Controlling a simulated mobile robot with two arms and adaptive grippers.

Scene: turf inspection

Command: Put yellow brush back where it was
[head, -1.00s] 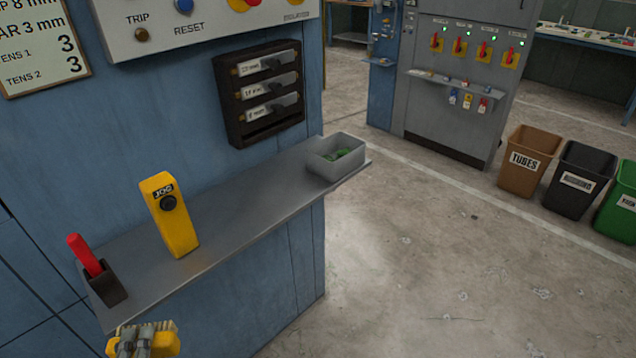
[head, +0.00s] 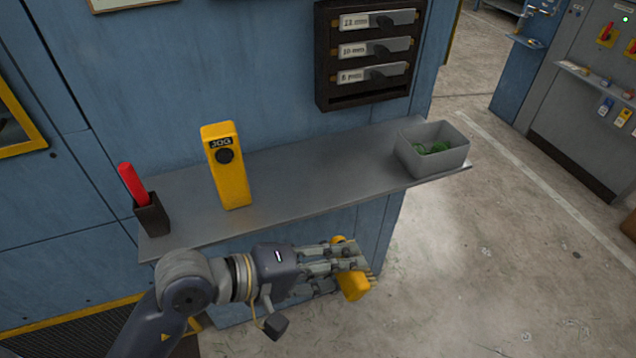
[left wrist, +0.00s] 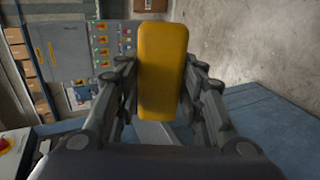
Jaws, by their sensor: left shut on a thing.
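My left gripper (head: 340,268) is shut on the yellow brush (head: 354,286), in front of and below the grey shelf's front edge. The brush's yellow back fills the space between the fingers in the left wrist view (left wrist: 162,70). In the head view its pale bristles show at the right side, and the fingers cover part of it. The grey shelf (head: 300,178) runs along the blue machine wall. My right gripper is not in view.
On the shelf stand a dark holder (head: 151,215) with a red-handled tool (head: 132,183), a yellow JOG box (head: 228,170) and a grey bin (head: 440,160) with green bits. Bare shelf lies between the JOG box and the bin. A dark rack (head: 365,95) hangs above.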

